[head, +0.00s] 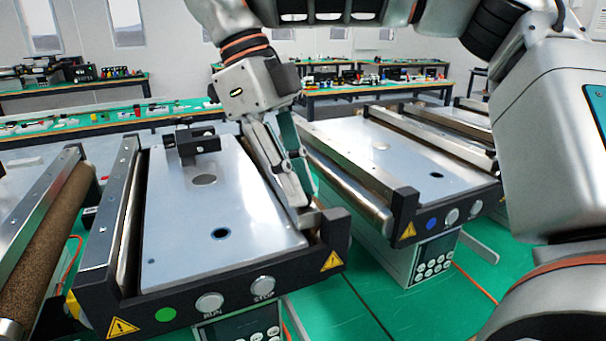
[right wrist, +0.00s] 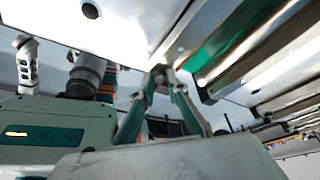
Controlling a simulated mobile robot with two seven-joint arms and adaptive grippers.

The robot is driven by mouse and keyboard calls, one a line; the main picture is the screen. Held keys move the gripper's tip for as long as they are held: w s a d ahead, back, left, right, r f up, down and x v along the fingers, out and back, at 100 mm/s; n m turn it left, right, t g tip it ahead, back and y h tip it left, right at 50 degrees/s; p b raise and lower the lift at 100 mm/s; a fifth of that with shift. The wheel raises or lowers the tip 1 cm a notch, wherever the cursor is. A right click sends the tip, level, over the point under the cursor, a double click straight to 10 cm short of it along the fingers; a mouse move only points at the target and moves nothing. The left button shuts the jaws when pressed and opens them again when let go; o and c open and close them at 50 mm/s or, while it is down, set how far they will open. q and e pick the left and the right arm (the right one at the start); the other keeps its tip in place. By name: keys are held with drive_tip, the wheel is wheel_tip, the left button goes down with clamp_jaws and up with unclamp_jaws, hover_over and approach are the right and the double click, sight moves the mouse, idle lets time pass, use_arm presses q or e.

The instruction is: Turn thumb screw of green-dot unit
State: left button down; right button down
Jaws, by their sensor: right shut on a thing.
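The green-dot unit is the mini conveyor (head: 215,225) at the front centre of the head view, with a green dot (head: 166,314) left of its RUN and STOP buttons. My right gripper (head: 304,200) reaches down to this unit's right side, close behind the front right corner. Its fingers are shut on the thumb screw, which the fingertips mostly hide. In the right wrist view the two fingers (right wrist: 160,80) come together at a small grey part beside the metal plate. My left gripper is not in view.
A blue-dot conveyor (head: 405,160) stands just right, across a narrow gap. A brown-belted conveyor (head: 50,235) is at the left. A black bracket (head: 192,142) stands on the green-dot unit's plate. Workbenches line the back.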

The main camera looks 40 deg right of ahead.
drive_tip(key=shift+s+a+n+t+h+p, duration=0.15)
drive_tip(key=shift+n+h+p, duration=0.25)
drive_tip(key=shift+n, duration=0.5)
drive_tip(key=shift+d+n+t+h+p, duration=0.15)
drive_tip(key=shift+n+h+p, duration=0.25)
drive_tip(key=shift+n, duration=0.5)
drive_tip(key=shift+a+f, duration=0.1)
drive_tip(key=c, duration=2)
unclamp_jaws()
